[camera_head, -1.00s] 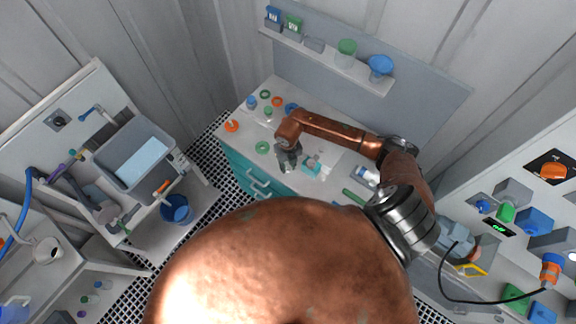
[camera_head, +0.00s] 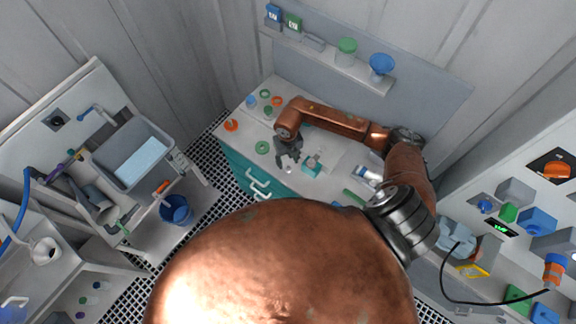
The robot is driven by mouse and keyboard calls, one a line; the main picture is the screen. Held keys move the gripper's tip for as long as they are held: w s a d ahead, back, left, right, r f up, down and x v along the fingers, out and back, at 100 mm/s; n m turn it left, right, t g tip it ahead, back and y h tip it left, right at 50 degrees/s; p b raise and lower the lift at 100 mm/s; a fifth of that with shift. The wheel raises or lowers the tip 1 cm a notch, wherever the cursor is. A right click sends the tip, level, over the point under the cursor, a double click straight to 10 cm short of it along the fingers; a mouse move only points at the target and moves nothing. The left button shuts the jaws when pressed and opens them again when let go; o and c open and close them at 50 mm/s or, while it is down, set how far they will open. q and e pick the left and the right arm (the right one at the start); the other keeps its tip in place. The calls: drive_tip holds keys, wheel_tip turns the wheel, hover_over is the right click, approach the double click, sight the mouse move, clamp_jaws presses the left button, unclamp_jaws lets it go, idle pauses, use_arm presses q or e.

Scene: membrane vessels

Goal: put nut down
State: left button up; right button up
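No object can be surely identified as the nut. My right gripper (camera_head: 289,161) hangs over the front part of the white bench top (camera_head: 333,149), its fingers pointing down and spread apart. A small pale spot (camera_head: 289,169) shows at the fingertips; I cannot tell whether it is a separate object or touches them. Ring-shaped parts lie left of the gripper: a green ring (camera_head: 262,147), an orange ring (camera_head: 231,125), another green ring (camera_head: 265,94) and another orange ring (camera_head: 277,101). My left gripper is not in view.
A white and blue bottle (camera_head: 367,175) lies farther right. Teal drawers (camera_head: 240,170) are below the bench's front edge. A shelf (camera_head: 340,66) with green and blue vessels is behind. Bare bench shows between the holder and bottle.

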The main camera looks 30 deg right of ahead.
wheel_tip(320, 180, up, 7)
drive_tip(key=b, duration=0.1)
idle(0.7)
